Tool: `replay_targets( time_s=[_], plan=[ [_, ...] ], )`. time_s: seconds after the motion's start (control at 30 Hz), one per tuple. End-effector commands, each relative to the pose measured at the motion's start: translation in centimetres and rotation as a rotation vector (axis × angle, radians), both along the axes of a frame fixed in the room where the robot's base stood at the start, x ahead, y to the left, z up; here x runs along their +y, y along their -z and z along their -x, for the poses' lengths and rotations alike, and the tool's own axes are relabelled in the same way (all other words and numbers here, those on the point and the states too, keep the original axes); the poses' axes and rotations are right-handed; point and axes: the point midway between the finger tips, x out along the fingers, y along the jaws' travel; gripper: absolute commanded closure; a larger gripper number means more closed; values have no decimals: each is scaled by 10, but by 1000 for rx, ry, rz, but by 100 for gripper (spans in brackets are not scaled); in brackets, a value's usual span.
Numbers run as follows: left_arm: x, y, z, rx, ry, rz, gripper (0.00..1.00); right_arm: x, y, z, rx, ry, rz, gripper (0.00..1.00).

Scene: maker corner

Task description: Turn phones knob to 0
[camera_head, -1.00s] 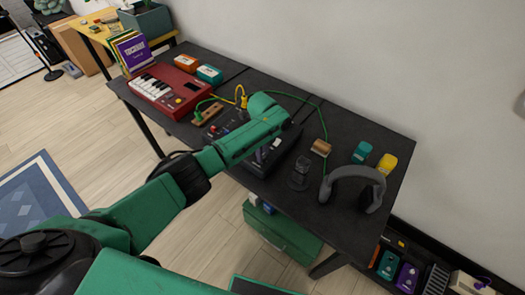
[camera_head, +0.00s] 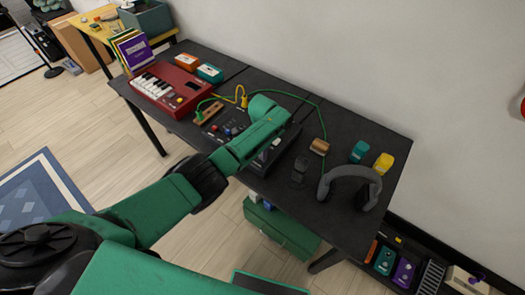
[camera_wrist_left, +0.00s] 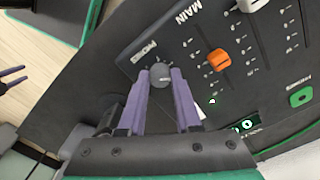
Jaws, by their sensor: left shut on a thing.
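The mixer (camera_wrist_left: 240,105) is a dark panel on the black desk, with knobs, sliders and white lettering. In the left wrist view a small grey knob (camera_wrist_left: 160,74) sits beside a PHONES label. The purple fingers of my left gripper (camera_wrist_left: 161,84) are shut on this knob, one on each side. The fingers partly cover the knob, and I cannot read its pointer. In the head view my green left arm hides much of the mixer (camera_head: 222,127) and the gripper tips. Purple prongs at the left edge of the left wrist view look like my right gripper (camera_wrist_left: 12,77), too cropped to judge.
Grey headphones (camera_head: 350,172) lie to the right on the desk, a red keyboard (camera_head: 165,86) to the left. Green and yellow cables run behind the mixer.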

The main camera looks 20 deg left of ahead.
Motion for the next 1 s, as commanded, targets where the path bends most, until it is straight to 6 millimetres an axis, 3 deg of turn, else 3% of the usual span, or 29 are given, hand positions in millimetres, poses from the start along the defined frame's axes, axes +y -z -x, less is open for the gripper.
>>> replay_targets(
  time_s=[1.0],
  plan=[
    [0,-1,-1,-1,-964,-1,100,-1,-12,0,0,-1,1,50]
  ],
)
